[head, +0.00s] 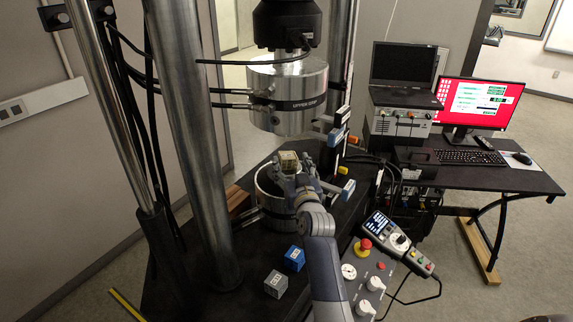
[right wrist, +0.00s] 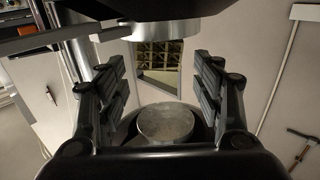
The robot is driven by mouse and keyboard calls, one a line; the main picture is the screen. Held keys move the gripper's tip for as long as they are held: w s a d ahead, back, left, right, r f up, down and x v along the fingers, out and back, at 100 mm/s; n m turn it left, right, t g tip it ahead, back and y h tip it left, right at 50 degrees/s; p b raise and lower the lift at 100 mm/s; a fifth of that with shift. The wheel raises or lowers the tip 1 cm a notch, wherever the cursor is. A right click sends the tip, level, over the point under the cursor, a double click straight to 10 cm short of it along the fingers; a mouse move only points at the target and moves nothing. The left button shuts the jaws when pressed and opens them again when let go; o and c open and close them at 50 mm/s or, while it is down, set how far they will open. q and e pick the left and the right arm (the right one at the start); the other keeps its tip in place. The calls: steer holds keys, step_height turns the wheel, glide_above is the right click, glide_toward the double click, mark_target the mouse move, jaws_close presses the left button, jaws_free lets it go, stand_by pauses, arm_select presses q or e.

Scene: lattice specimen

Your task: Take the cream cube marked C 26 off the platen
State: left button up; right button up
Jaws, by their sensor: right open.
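The small cream cube (head: 288,161) shows at the fingertips of my right gripper (head: 297,178), over the lower platen (head: 266,187) in the head view. Its marking is too small to read. In the right wrist view my right gripper (right wrist: 161,80) has its two fingers wide apart, pointing forward. The round platen top (right wrist: 165,121) lies below the gap and looks bare there. Whether the cube touches the platen is unclear. My left gripper is not in view.
The upper grip (head: 287,95) hangs close above, between thick steel columns (head: 192,120). A blue cube (head: 294,258) and a grey cube (head: 275,283) sit on the dark table in front. A control panel (head: 367,275) and handset (head: 398,240) stand to the right.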

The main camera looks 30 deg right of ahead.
mark_target(288, 158)
steer(key=shift+b+x, duration=0.7)
steer(key=shift+x, duration=0.5)
steer(key=b+x, duration=0.2)
steer(key=shift+w, duration=0.4)
steer(key=shift+w+d+r, duration=0.1)
steer(key=shift+w, duration=0.25)
steer(key=shift+s+r, duration=0.1)
steer(key=shift+s, duration=0.1)
steer(key=c, duration=1.1)
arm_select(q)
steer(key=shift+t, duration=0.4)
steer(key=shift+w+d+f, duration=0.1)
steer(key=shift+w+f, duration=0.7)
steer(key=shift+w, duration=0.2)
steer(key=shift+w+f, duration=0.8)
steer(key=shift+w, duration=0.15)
arm_select(e)
steer(key=shift+o, duration=0.2)
